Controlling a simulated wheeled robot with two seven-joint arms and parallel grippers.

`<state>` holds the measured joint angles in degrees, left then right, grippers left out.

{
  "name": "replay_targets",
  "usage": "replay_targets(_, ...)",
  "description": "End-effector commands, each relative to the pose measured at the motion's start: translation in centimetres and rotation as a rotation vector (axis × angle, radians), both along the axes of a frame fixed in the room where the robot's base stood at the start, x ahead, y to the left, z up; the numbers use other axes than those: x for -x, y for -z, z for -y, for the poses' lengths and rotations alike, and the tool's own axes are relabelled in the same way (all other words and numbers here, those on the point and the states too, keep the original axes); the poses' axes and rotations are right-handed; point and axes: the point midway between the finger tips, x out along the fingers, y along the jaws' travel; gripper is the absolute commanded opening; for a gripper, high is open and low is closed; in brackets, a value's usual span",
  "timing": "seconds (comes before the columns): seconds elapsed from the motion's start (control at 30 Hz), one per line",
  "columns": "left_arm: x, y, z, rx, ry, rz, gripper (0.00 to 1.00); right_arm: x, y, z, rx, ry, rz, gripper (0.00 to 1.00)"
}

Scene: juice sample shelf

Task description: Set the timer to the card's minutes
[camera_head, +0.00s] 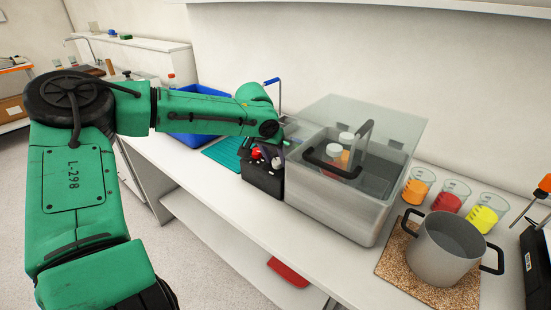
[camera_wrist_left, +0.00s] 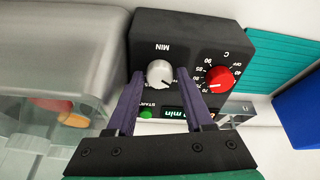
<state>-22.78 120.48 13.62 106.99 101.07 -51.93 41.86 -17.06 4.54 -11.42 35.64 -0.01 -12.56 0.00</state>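The black timer box (camera_head: 262,178) stands on the counter at the left end of the steel bath; it fills the middle of the left wrist view (camera_wrist_left: 200,35). Its face has a grey dial marked MIN (camera_wrist_left: 160,73), a red dial marked C (camera_wrist_left: 217,79), a green START button (camera_wrist_left: 146,114) and a partly hidden display (camera_wrist_left: 174,112) reading min. My left gripper (camera_wrist_left: 160,66) has its purple fingers on both sides of the grey dial, with hardly any gap; I cannot tell if they press on it. My right gripper is out of view. I see no readable card.
The steel bath (camera_head: 325,205) with a clear lid stands right beside the box. Beakers of orange, red and yellow liquid (camera_head: 446,200) and a pot (camera_head: 442,255) on a cork mat are farther right. A blue crate (camera_head: 200,98) and teal mat (camera_head: 226,152) lie left.

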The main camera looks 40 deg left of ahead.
Motion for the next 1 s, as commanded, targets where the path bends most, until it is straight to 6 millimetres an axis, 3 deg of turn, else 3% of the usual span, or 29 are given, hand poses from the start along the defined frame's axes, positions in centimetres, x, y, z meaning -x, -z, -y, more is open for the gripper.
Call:
replay_targets(0.03,0.0,0.0,0.0,0.0,0.0,0.0,0.31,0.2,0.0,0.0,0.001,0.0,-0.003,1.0)
replay_targets(0.1,0.0,0.0,0.0,0.0,0.0,0.0,0.05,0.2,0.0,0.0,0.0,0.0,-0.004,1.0)
replay_targets(0.13,0.0,0.0,0.0,0.0,0.0,-0.001,0.0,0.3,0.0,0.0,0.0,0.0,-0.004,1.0)
replay_targets(0.47,0.0,-0.2,0.0,-0.006,0.028,-0.002,0.0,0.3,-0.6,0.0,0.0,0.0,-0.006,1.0)
replay_targets(1.0,0.1,-0.4,-0.1,-0.1,0.382,-0.007,0.0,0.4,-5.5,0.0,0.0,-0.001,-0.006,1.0)
